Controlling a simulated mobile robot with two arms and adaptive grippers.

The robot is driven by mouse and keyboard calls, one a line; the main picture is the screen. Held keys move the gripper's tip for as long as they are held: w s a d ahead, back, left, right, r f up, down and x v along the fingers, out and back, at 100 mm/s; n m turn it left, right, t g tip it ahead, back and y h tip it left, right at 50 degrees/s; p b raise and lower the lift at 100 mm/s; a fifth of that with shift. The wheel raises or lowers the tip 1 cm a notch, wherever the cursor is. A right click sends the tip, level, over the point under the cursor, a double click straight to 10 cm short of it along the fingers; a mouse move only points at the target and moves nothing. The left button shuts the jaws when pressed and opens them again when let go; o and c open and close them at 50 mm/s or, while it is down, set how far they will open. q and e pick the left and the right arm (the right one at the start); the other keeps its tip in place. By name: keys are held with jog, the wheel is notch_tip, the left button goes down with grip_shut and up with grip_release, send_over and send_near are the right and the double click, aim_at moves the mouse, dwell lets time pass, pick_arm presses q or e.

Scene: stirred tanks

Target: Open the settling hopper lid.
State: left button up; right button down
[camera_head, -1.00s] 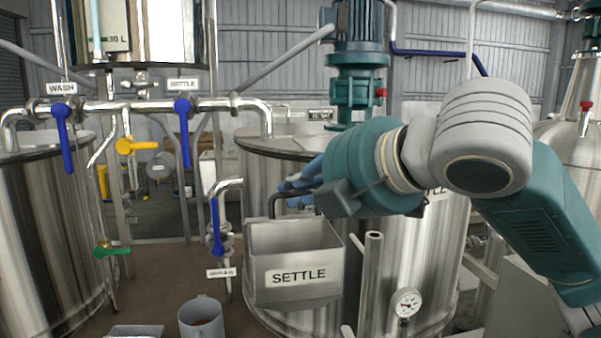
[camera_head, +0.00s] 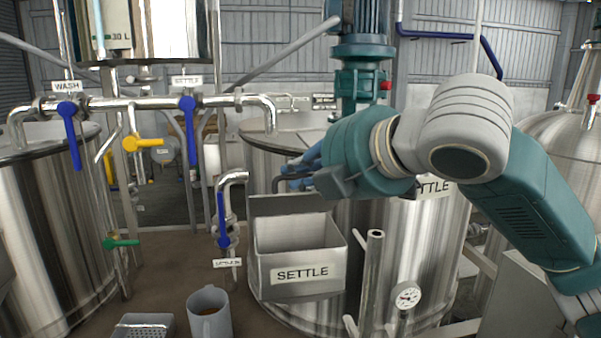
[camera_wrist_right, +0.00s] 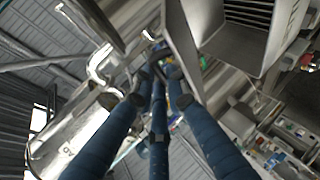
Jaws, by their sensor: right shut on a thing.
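The grey settling hopper (camera_head: 297,285), labelled SETTLE, hangs at the front of the middle steel tank. Its top is open and I see its inner walls. Its lid (camera_head: 290,205) stands raised along the hopper's back edge. My right gripper (camera_head: 296,178) is shut on the lid's dark bar handle (camera_head: 277,183), behind the lid; the fingers partly hide the handle. In the right wrist view the blue fingers (camera_wrist_right: 157,75) close at the handle, beside the lid (camera_wrist_right: 183,45), and the hopper (camera_wrist_right: 238,45) shows at upper right. My left gripper is not in view.
The middle tank (camera_head: 435,235) stands behind the hopper, with a teal motor (camera_head: 360,85) above. A blue-handled valve (camera_head: 221,220) is close left of the hopper. An upright pipe (camera_head: 371,275) and a gauge (camera_head: 407,296) are at right. A grey mug (camera_head: 209,312) stands front left.

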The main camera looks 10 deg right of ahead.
jog(key=c, duration=2)
grip_release()
jog(key=shift+s+d+r, duration=0.1)
jog(key=shift+s, duration=0.05)
jog(key=v, duration=1.1)
jog(key=shift+s+r, duration=0.15)
jog(key=shift+s, duration=0.15)
jog(key=shift+d, duration=0.15)
